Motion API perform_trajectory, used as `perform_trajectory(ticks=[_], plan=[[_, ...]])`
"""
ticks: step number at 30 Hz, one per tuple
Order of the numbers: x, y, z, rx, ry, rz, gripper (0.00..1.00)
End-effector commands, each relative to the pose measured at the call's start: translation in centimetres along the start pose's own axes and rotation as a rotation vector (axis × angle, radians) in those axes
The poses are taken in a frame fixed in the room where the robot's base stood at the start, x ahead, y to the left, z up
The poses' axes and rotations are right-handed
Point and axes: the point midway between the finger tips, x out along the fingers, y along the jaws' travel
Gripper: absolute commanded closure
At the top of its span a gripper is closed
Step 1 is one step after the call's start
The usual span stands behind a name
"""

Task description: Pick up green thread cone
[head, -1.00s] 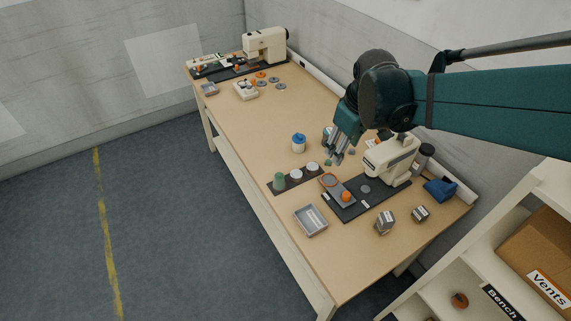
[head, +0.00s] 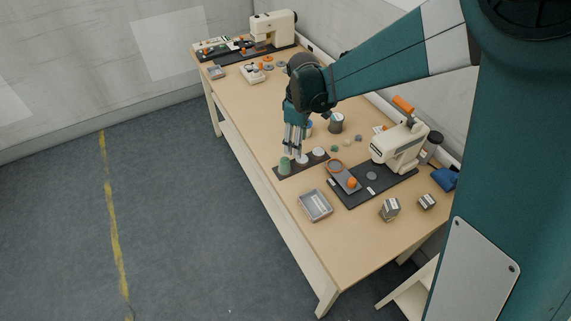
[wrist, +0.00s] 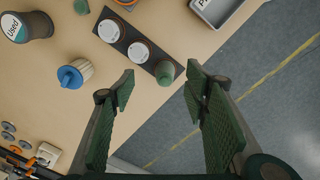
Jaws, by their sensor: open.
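The green thread cone (head: 285,165) stands upright at the near left end of a dark strip (head: 290,170), beside two white-topped cones (head: 302,159). My gripper (head: 293,150) is open and empty, pointing down above the strip close to the green cone. In the wrist view both green-padded fingers (wrist: 163,85) show with a wide gap. I cannot tell whether a finger touches the cone.
A blue-capped container (wrist: 75,74) and a dark "Used" jar (wrist: 26,26) stand near the strip. A grey tray (head: 315,205) lies nearby. A sewing machine (head: 398,148) stands on a dark mat. The table edge is close to the cone.

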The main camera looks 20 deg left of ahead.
Motion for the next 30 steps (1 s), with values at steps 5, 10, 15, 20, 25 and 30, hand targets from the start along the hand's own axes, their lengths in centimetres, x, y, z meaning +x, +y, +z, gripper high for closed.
perform_trajectory(ticks=[5,10,15,20,25,30], plan=[[3.1,-0.4,-2.7,-0.079,-0.018,-0.026,0.54],[4.8,-0.8,-4.2,-0.127,-0.028,-0.041,0.54],[5.4,-0.9,-4.6,-0.142,-0.032,-0.046,0.54],[5.4,-0.9,-4.6,-0.142,-0.032,-0.047,0.54],[5.5,-0.9,-4.6,-0.142,-0.032,-0.046,0.54],[6.5,-1.0,-4.5,-0.142,-0.032,-0.046,0.54]])
